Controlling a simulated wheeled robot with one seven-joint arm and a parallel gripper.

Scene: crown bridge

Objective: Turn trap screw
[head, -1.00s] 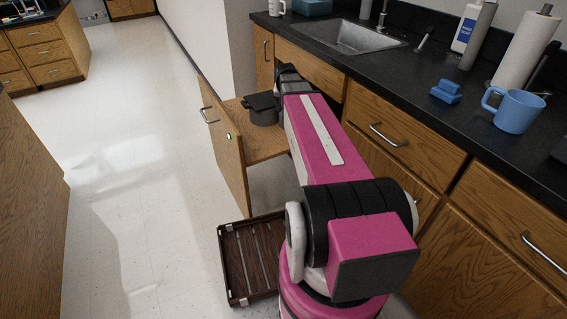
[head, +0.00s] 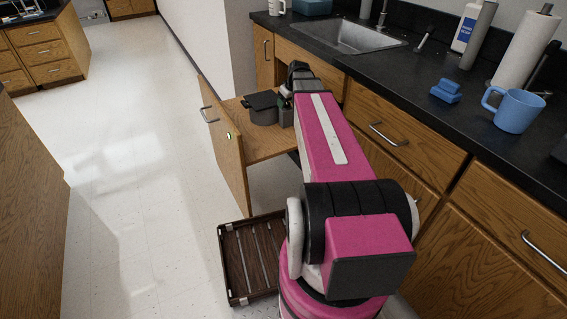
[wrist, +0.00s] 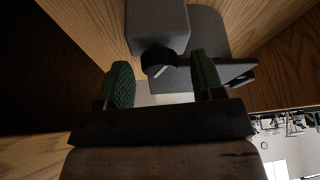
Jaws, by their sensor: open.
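In the wrist view, the trap screw (wrist: 158,58) is a small black knob with a pale mark, at the lower end of a grey block-like trap body (wrist: 157,25). My gripper (wrist: 160,62) has green textured fingers standing open, one either side of the screw. I cannot tell whether either finger touches it. The screw is hidden there, and only a little of my gripper shows, beside a dark grey vessel (head: 263,113).
A dark slatted crate (head: 250,262) lies on the floor nearby. The counter above holds the sink (head: 350,37), a blue mug (head: 517,111) and a blue block-like item (head: 446,91). Floor to the left is clear.

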